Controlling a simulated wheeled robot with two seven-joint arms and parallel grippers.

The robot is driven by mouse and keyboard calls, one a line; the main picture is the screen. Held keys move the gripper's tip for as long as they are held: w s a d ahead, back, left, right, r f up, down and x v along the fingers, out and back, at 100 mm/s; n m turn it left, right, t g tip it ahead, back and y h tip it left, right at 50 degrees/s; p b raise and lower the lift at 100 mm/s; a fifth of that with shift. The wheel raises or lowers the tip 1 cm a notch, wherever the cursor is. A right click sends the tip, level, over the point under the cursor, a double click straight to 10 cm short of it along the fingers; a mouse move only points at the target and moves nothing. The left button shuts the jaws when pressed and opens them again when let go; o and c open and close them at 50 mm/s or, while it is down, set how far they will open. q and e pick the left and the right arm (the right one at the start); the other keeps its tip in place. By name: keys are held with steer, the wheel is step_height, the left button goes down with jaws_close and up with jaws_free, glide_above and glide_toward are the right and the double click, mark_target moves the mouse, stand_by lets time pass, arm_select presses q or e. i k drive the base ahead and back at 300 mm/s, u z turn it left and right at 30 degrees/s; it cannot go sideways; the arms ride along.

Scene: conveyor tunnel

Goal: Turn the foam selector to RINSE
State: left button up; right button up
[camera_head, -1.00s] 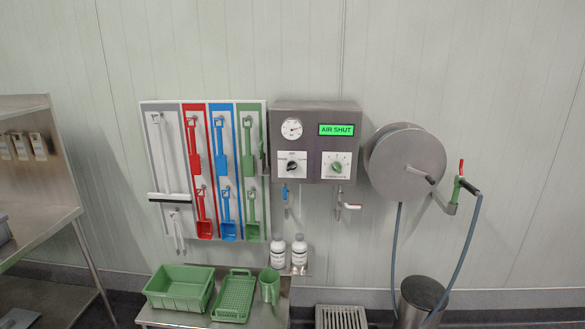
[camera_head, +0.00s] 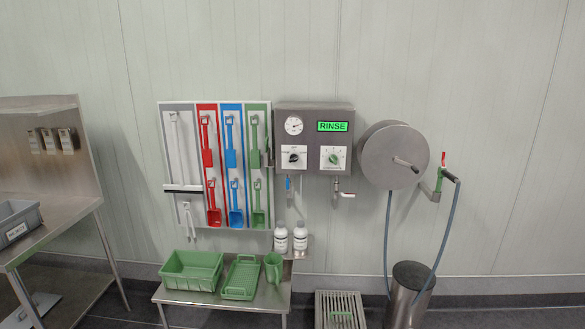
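The grey control box (camera_head: 311,110) hangs on the wall near the middle. Its green display (camera_head: 332,126) reads RINSE. A black selector knob (camera_head: 293,158) sits on a white plate at the box's lower left. A green knob (camera_head: 334,159) sits on another white plate at the lower right. The lettering on both plates is too small to read. A round gauge (camera_head: 293,125) is above the black knob. Neither of my grippers shows in the head view.
A tool board (camera_head: 182,150) hangs left of the box, a hose reel (camera_head: 387,150) right of it. Below are a bench (camera_head: 215,299) with green containers, two white bottles (camera_head: 281,239) and a steel bin (camera_head: 410,280). A steel table (camera_head: 60,220) stands at left. Floor shows in front.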

mark_target(294, 158)
steer(key=z, duration=0.7)
steer(key=i, duration=0.75)
steer(key=z, duration=0.65)
steer(key=i, duration=1.3)
steer(key=u, duration=0.5)
